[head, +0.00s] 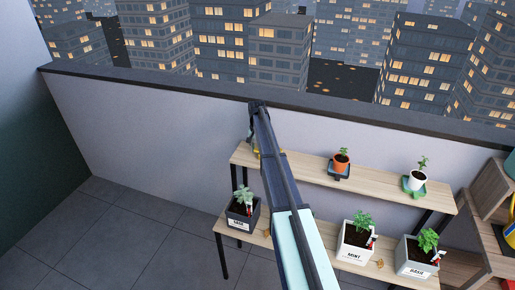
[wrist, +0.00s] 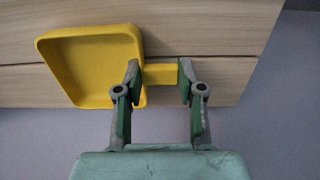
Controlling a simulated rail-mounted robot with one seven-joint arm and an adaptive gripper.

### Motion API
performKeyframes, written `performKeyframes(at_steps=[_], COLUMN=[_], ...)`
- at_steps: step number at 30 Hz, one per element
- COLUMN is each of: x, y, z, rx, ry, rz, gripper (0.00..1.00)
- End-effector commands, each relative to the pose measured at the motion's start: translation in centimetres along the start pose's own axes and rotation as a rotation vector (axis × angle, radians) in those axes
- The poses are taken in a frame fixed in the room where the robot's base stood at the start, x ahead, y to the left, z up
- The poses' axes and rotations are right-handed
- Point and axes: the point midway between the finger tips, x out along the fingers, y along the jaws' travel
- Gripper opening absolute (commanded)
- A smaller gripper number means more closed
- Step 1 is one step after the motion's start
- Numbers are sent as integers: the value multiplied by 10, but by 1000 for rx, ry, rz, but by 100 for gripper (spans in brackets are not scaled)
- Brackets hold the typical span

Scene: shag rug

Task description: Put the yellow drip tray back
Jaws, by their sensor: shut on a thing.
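The yellow drip tray (wrist: 90,62) is a shallow square dish with a short handle, seen against the wooden upper shelf (wrist: 215,35) in the wrist view. My gripper (wrist: 160,76) is shut on the tray's handle, with the dish to the left of the fingers. In the head view a small yellow part of the tray (head: 256,149) shows beside my arm, at the left end of the upper shelf (head: 300,172). My arm hides most of it there. I cannot tell whether the tray touches the shelf.
On the upper shelf stand a terracotta pot (head: 341,160) on a dark tray and a white pot (head: 417,180) on a green tray. Below are sage (head: 241,215), mint (head: 356,240) and basil (head: 417,258) planters. A wall (head: 150,125) runs behind the shelves.

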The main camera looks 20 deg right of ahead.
Motion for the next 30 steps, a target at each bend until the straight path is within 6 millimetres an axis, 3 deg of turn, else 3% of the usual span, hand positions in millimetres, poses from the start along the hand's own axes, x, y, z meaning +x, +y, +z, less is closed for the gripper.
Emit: performKeyframes(at_steps=[9,10,12,23,30], x=[3,3,2,-1,-25], y=[0,0,0,0,0], z=[0,0,0,0,0], rx=[0,0,0,0,0], ry=[0,0,0,0,2], rz=[0,0,0,0,-1], gripper=[4,45,63,63,63])
